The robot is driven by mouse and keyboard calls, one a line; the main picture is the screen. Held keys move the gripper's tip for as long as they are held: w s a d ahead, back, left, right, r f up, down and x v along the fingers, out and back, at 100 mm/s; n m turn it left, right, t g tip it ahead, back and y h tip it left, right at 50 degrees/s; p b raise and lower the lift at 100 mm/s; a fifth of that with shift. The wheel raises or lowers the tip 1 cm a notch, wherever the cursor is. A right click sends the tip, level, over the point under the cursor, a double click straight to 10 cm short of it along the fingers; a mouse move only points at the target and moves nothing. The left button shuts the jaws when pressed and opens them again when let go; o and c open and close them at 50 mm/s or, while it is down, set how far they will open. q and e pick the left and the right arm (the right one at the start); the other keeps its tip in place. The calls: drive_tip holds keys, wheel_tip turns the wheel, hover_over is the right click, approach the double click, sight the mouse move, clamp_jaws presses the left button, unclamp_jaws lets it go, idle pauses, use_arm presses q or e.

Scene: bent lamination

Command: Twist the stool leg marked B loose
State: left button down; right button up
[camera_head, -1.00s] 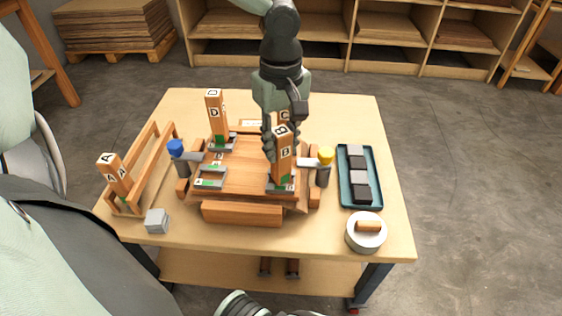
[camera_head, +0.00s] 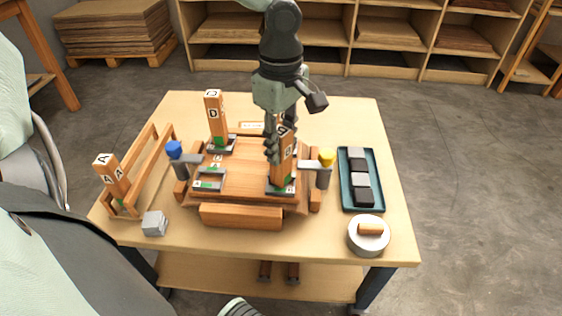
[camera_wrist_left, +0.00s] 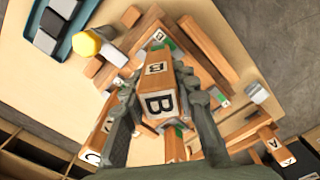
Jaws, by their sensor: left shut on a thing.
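The stool leg B (camera_head: 287,168) is an orange wooden post with white "B" labels. It stands upright at the near right corner of the upturned wooden stool seat (camera_head: 245,165), in a grey-edged corner fitting with green. My left gripper (camera_head: 274,149) comes from above and behind and is shut on leg B near its upper part. In the left wrist view, the fingers (camera_wrist_left: 163,95) lie on both sides of the leg, whose B-marked end (camera_wrist_left: 158,104) faces the camera. Whether the leg's joint is loose cannot be seen. My right gripper is not in view.
Leg A (camera_head: 112,176) sits in a wooden rack at left. Blue-topped (camera_head: 175,150) and yellow-topped (camera_head: 326,158) clamps flank the seat. A teal tray (camera_head: 348,199) lies right.

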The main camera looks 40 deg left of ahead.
use_arm(q)
drive_tip(key=shift+f+n+b, duration=0.1)
drive_tip(key=shift+n+b, duration=0.35)
drive_tip(key=shift+n, duration=1.35)
drive_tip(key=shift+n+b, duration=0.65)
drive_tip(key=shift+n, duration=0.95)
drive_tip(key=c, duration=1.1)
unclamp_jaws()
